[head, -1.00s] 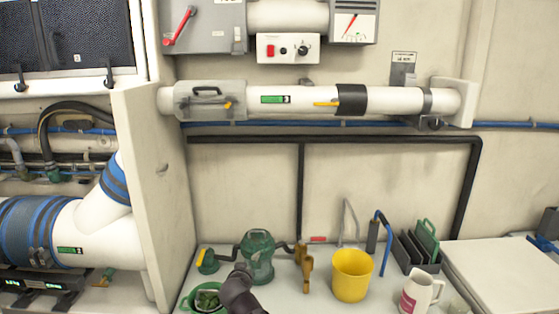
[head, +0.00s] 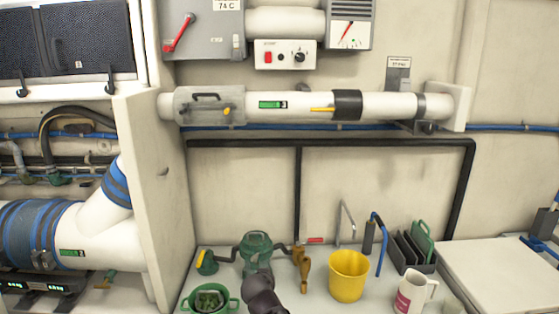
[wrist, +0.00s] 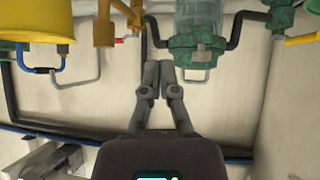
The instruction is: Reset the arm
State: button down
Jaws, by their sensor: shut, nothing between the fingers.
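My gripper (wrist: 159,68) shows in the wrist view with its two grey fingers close together and nothing between them. It is apart from the green strainer with a clear bowl (wrist: 196,38), which appears above and to the right of the fingertips. In the head view, a dark part of my arm (head: 262,294) rises from the bottom edge. It covers the lower part of that strainer (head: 257,246). The fingers cannot be made out in the head view.
A green basket (head: 190,303) is left of my arm. A brass fitting (head: 302,265), yellow bucket (head: 348,276), white mug (head: 413,291) and dark rack (head: 408,258) stand to the right. A white pipe (head: 300,107) crosses the wall above. The white lid (head: 510,275) at right is clear.

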jog(key=s+d+g+p, duration=0.4)
jog(key=s+d, duration=0.3)
jog(key=d, duration=0.3)
jog(key=s+d+r+g+y+p, duration=0.1)
jog(key=s+d+g+p, duration=0.3)
jog(key=s+d+g, duration=0.2)
jog(key=s+d, duration=0.2)
jog(key=d, duration=0.2)
jog(key=shift+d+r+n+y, duration=0.15)
jog(key=shift+d+n+y, duration=0.15)
jog(key=shift+d, duration=0.05)
dwell(0.7)
